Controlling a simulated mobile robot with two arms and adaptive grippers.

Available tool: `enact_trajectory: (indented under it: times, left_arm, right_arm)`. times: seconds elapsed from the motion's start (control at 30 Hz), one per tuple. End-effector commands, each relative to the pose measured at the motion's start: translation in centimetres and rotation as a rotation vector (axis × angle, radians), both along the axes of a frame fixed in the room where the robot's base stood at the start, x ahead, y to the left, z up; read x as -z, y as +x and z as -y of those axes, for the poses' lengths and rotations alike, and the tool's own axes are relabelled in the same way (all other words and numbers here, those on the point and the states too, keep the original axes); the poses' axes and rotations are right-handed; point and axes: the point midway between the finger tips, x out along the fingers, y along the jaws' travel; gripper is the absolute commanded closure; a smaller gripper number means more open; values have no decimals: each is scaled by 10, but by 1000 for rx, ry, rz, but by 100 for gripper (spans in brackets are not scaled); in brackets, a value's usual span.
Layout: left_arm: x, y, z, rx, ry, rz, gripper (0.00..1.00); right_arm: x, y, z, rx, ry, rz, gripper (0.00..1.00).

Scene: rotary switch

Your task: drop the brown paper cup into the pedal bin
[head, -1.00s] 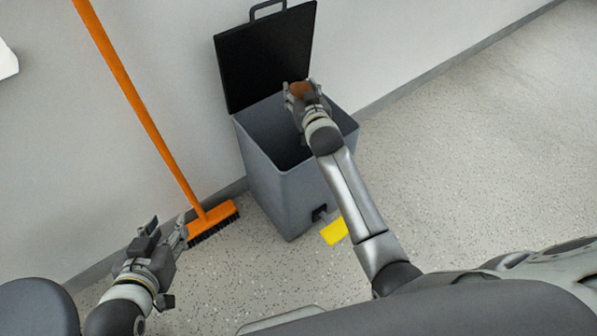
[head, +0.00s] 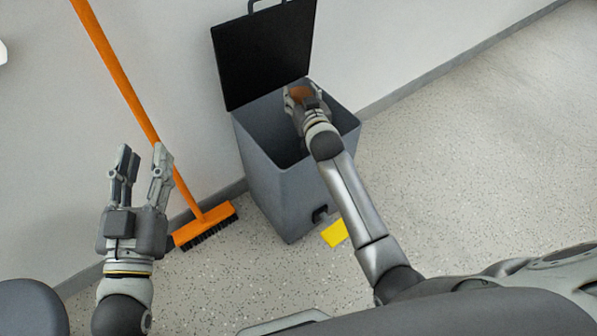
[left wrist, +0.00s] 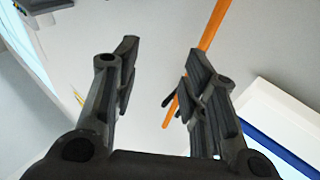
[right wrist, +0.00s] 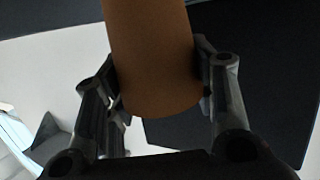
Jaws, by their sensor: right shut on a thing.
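The brown paper cup (right wrist: 152,60) is between the fingers of my right gripper (right wrist: 158,85), which is shut on it in the right wrist view. In the head view the cup (head: 299,92) shows only in part, behind my right gripper (head: 303,96), at the opening of the grey pedal bin (head: 275,180). The bin's black lid (head: 265,52) stands open against the wall. Its yellow pedal (head: 335,233) is at the front near the floor. My left gripper (head: 143,165) is open and empty, left of the bin; its spread fingers show in the left wrist view (left wrist: 158,85).
An orange broom (head: 126,87) leans on the wall left of the bin, its head (head: 205,225) on the floor beside the bin. Speckled floor (head: 480,150) lies free to the right. A dark rounded object (head: 32,307) is at the lower left.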

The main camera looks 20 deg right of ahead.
Motion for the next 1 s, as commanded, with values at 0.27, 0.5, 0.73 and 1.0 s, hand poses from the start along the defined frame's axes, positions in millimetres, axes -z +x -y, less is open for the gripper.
enact_trajectory:
  times: [0.27, 0.5, 0.73, 1.0]
  left_arm:
    - [-39, -12, 3, 13, -62, 225, 60]
    - [-63, -27, 2, 22, -103, 371, 60]
    - [-72, -33, 2, 24, -119, 426, 60]
    - [-73, -33, 2, 24, -120, 429, 60]
  right_arm:
    - [11, 0, 0, 0, 0, 0, 60]
    - [15, 0, 0, 0, 0, 0, 60]
    - [17, 0, 0, 0, 0, 0, 60]
    - [16, 0, 0, 0, 0, 0, 47]
